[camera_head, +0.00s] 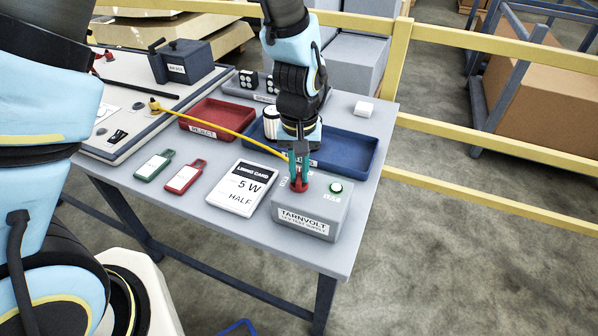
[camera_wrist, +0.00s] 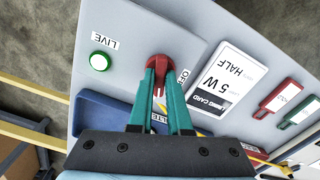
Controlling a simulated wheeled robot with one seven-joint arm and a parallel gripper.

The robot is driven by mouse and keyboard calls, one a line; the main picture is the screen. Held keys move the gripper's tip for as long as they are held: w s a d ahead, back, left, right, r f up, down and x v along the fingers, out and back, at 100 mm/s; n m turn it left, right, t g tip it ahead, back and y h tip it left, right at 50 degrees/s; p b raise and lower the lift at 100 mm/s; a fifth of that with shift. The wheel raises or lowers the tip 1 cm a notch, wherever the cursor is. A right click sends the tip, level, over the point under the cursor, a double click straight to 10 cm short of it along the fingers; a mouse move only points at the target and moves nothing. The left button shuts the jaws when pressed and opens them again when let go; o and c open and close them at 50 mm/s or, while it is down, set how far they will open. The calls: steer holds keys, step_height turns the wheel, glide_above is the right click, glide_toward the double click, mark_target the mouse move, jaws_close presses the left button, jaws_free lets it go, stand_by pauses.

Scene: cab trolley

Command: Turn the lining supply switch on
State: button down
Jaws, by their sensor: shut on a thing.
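The grey supply box (camera_head: 305,220), labelled TARNVOLT, stands at the near right corner of the table. A red switch handle (camera_head: 299,186) is on its top, and it also shows in the wrist view (camera_wrist: 157,61). My gripper (camera_head: 298,170) points down at the handle, its teal fingers shut on it; the wrist view shows the fingertips (camera_wrist: 160,74) against it. A green lamp (camera_head: 336,187) beside the label LIVE looks bright. In the wrist view the OFF label (camera_wrist: 184,77) lies right of the handle. The handle's exact angle is partly hidden by the fingers.
A white lining card (camera_head: 241,188) reading 5 W HALF lies left of the box. A yellow cable (camera_head: 222,127) runs to the box. Red (camera_head: 216,116) and blue (camera_head: 361,153) trays stand behind. Green and red tags lie farther left. A yellow rail (camera_head: 480,165) is beyond the table.

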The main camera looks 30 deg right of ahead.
mark_target(299, 175)
steer(key=shift+m, duration=2)
steer(key=c, duration=0.9)
jaws_free()
steer(key=shift+o, duration=0.2)
step_height(299, 175, up, 11)
steer(key=b, duration=0.2)
steer(key=shift+f, duration=0.1)
